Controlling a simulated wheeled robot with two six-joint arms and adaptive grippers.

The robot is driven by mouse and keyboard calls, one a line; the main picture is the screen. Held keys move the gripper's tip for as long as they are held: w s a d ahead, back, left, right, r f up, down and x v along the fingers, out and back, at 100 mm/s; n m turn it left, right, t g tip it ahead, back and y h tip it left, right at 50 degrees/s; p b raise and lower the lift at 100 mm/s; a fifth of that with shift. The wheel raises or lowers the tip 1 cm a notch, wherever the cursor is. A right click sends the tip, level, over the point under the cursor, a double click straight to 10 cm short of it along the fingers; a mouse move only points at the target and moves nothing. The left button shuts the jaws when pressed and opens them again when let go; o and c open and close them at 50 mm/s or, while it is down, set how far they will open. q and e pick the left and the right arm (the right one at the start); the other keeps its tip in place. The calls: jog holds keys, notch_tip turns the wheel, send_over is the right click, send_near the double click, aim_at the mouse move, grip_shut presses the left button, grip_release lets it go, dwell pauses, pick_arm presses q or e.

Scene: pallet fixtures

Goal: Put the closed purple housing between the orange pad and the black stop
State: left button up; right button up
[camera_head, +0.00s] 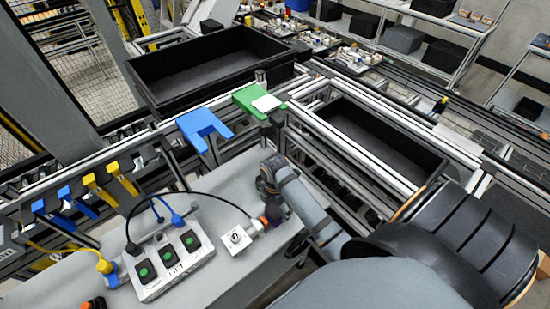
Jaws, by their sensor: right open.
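A small purple housing (278,211) shows at the right edge of the grey table, partly hidden by my right arm. Whether its lid is closed is too small to tell. An orange pad (264,221) is just left of it, by a white block. My right gripper (273,200) is at the housing, mostly hidden under my wrist; it is open, and contact with the housing cannot be made out. A dark part (298,246) below right may be the black stop, but I cannot tell. My left gripper is not in view.
A white block with a round knob (236,238) and a button box (166,262) with cables stand on the grey table (215,200). Blue (204,124) and green (256,100) brackets line the rail behind. Black bins (215,68) stand beyond.

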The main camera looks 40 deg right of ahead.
aim_at(275, 210)
notch_tip(275, 210, up, 6)
jog(key=shift+w+r+b, duration=0.1)
jog(key=shift+r+b, duration=0.1)
jog(key=shift+b, duration=0.45)
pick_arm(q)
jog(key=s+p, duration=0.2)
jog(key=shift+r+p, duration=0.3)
pick_arm(e)
notch_tip(275, 210, up, 3)
jog(key=shift+f, duration=0.15)
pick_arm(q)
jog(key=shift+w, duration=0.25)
pick_arm(e)
jog(key=shift+f, duration=0.1)
